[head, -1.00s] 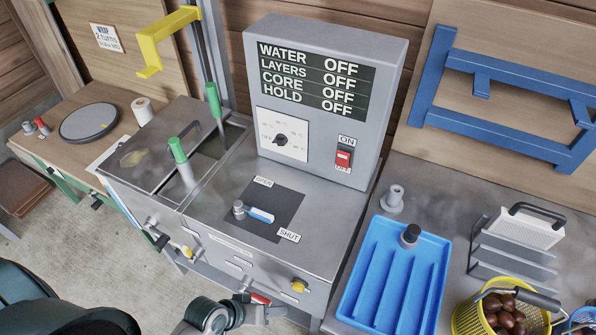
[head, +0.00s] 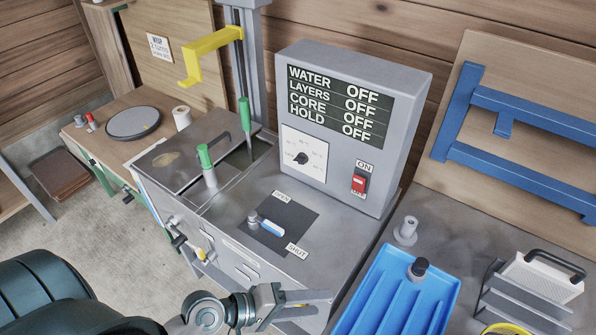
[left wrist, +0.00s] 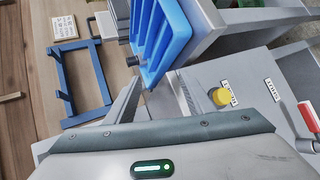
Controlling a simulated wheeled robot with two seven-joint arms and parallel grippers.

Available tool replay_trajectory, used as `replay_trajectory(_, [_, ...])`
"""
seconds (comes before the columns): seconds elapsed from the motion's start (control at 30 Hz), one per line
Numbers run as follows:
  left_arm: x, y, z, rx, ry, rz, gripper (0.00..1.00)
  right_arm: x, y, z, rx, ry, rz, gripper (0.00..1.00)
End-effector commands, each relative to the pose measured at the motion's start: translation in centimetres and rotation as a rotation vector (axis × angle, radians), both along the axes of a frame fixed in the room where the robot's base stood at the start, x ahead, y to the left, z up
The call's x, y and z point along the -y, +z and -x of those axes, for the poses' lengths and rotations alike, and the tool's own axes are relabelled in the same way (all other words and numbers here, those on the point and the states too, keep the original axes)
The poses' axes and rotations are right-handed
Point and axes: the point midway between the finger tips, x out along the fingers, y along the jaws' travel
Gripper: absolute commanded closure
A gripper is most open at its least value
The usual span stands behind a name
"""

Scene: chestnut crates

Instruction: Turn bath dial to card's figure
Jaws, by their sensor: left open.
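The bath dial (head: 301,158) is a small black knob on a white plate on the front of the grey control box (head: 407,130). Its pointer seems to face left, toward the OFF mark; the other marks are too small to read. My left gripper (head: 322,303) is open and empty, low in front of the machine, well below the dial and apart from it. Its fingers also show in the left wrist view (left wrist: 157,97). A white card (left wrist: 64,27) is on the wooden board in the left wrist view; its writing is unreadable. My right gripper is out of view.
The box's screen (head: 340,103) reads OFF on every line. A red switch (head: 359,184) sits right of the dial. A lever (head: 265,224) lies on the machine top between OPEN and SHUT labels. Green-handled rods (head: 205,158) stand left; a blue tray (head: 405,290) lies right.

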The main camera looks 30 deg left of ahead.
Motion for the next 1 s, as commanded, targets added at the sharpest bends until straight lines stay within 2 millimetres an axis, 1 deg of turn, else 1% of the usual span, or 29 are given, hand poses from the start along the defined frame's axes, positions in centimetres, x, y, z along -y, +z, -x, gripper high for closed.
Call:
replay_trajectory(0.23, [-0.8, 2.5, -1.8, -0.060, 0.113, 0.241, 0.52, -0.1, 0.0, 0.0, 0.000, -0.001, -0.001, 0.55])
replay_trajectory(0.37, [-2.1, 4.4, -3.4, -0.119, 0.206, 0.444, 0.52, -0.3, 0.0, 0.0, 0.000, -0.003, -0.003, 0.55])
replay_trajectory(0.47, [-4.3, 6.3, -5.3, -0.191, 0.312, 0.669, 0.52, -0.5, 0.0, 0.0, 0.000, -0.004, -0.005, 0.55])
replay_trajectory(0.53, [-6.2, 7.5, -6.6, -0.252, 0.392, 0.842, 0.52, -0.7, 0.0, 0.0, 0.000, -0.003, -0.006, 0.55])
replay_trajectory(0.67, [-10.7, 8.8, -9.1, -0.372, 0.543, 1.166, 0.52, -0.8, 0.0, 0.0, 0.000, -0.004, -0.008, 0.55])
replay_trajectory(0.7, [-12.2, 8.9, -9.8, -0.408, 0.590, 1.261, 0.52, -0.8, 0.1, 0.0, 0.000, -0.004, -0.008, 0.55])
replay_trajectory(0.8, [-15.7, 9.0, -11.2, -0.492, 0.695, 1.487, 0.52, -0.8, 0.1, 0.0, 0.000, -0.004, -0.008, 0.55])
replay_trajectory(0.9, [-18.6, 8.6, -12.2, -0.560, 0.781, 1.665, 0.52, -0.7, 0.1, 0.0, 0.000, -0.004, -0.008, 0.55])
replay_trajectory(1.0, [-20.6, 8.1, -12.7, -0.604, 0.839, 1.786, 0.52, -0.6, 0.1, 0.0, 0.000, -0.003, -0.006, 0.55])
